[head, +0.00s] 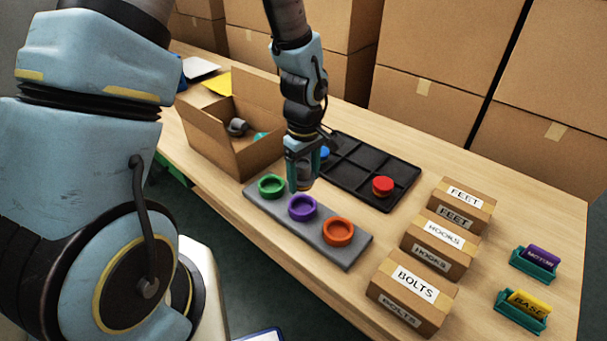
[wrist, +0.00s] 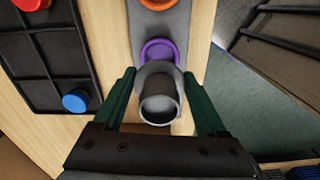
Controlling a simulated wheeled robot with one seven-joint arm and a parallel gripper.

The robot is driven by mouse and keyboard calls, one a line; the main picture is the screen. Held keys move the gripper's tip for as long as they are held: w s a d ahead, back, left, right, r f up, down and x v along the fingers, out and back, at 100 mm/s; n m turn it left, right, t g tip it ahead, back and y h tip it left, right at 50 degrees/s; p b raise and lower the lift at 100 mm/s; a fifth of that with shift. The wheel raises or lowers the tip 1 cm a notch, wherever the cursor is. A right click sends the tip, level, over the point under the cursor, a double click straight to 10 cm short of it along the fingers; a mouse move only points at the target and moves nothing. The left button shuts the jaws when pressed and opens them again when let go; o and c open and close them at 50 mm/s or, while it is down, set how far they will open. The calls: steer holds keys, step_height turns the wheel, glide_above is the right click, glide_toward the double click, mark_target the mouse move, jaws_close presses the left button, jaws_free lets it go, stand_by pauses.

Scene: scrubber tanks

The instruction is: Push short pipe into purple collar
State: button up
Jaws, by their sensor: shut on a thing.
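My gripper (head: 304,178) is shut on a short grey pipe, whose open end faces the camera in the wrist view (wrist: 160,104). The green fingers stand on either side of the pipe. The purple collar (head: 302,208) is the middle ring on a grey base plate (head: 268,218). In the head view the gripper is just above the collar's far side. In the wrist view the pipe overlaps the near edge of the purple collar (wrist: 159,46) and hides part of it. I cannot tell whether the pipe's lower end touches the collar.
A green collar (head: 272,186) and an orange collar (head: 338,231) flank the purple one. A black divided tray (head: 350,172) holds red (head: 383,186) and blue (head: 323,153) pieces. An open cardboard box (head: 208,150) stands left. Labelled boxes (head: 412,288) stand right.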

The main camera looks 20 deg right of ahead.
steer(key=shift+f+b, duration=1.85)
steer(key=shift+f, duration=0.75)
steer(key=shift+f+b, duration=0.3)
steer(key=shift+f, duration=0.35)
steer(key=shift+f+b, duration=0.35)
steer(key=shift+b, duration=0.2)
